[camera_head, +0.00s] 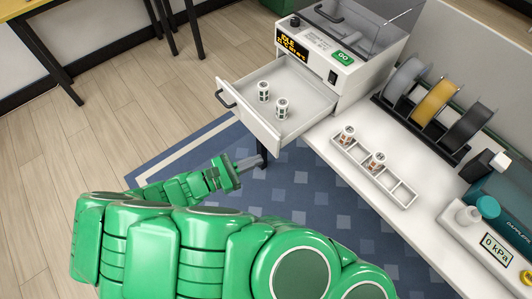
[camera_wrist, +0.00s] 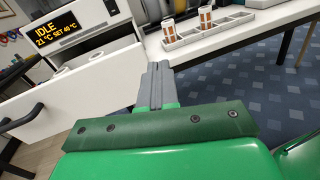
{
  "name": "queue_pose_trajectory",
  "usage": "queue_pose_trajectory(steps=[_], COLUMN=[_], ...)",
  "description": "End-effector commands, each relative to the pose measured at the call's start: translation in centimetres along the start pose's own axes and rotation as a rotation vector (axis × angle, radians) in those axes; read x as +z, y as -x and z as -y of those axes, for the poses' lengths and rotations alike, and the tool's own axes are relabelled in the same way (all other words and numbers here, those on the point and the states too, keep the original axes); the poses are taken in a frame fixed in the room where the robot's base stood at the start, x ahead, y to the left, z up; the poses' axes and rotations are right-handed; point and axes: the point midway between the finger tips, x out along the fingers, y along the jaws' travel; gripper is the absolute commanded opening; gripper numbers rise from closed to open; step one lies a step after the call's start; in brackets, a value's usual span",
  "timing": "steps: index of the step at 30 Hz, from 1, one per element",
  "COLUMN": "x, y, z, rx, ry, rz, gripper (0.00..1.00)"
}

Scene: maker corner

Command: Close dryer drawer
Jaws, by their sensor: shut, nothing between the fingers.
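The dryer (camera_head: 330,50) is a white machine with an orange display and a green button, standing on the white bench. Its drawer (camera_head: 305,105) is pulled out toward the left, with a dark handle (camera_head: 226,97) on its front. Two small canisters (camera_head: 263,91) stand inside the drawer. My gripper (camera_head: 250,161) is shut and empty, below and in front of the drawer, apart from it. In the wrist view the drawer front (camera_wrist: 90,95) and its handle (camera_wrist: 20,121) are to the left of my shut fingers (camera_wrist: 158,75). The display there reads IDLE.
A white rack (camera_head: 400,191) on the bench holds two similar canisters. Filament spools (camera_head: 436,103) stand behind it. A pressure device (camera_head: 487,240) reading 0 kPa sits at the right. The floor and blue rug (camera_head: 190,150) left of the drawer are clear.

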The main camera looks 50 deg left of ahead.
Motion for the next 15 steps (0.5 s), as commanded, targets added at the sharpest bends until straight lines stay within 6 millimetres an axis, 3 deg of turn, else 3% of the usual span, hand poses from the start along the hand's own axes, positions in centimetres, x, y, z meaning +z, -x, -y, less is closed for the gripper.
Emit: queue_pose_trajectory(steps=[3,6,10,15], x=[-2.5,-3.8,-4.7,-4.9], y=[3.9,6.1,7.6,7.3], z=[0.1,0.3,0.5,0.4], rx=[0.111,0.172,0.215,0.224], ry=[0.059,0.09,0.112,0.116], rz=[0.005,0.007,0.008,0.011], gripper=[0.0,0.0,0.0,0.0])
